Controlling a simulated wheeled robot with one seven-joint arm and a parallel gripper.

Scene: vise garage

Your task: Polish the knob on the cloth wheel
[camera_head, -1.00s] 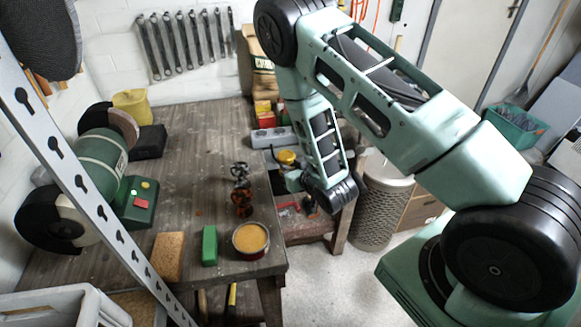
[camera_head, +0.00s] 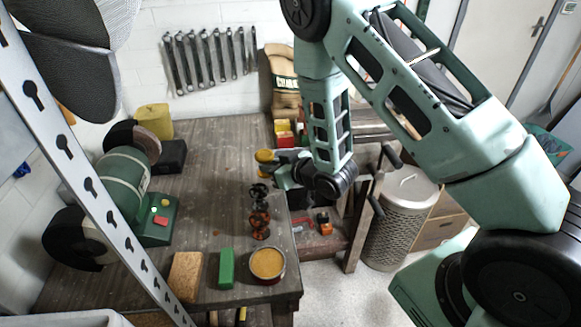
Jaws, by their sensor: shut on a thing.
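My gripper (camera_head: 279,163) is over the right edge of the workbench, beyond the dark handwheels. It is shut on a small yellow, brass-like knob (camera_head: 265,157), which sticks out to its left. The finger contact is too small to see clearly. The bench polisher has a green motor body (camera_head: 122,183) at the left of the bench. A brownish wheel (camera_head: 147,142) shows at its far end and a pale wheel (camera_head: 97,232) at its near end, both partly in black guards. I cannot tell which is cloth. The knob is well apart from both. A control box (camera_head: 156,226) with coloured buttons stands beside the motor.
Dark handwheels (camera_head: 260,208) stand near the bench's right edge. A tan block (camera_head: 185,275), a green bar (camera_head: 227,268) and a tin of orange paste (camera_head: 267,264) lie at the front. The middle of the bench is clear. A perforated metal strip crosses the left foreground.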

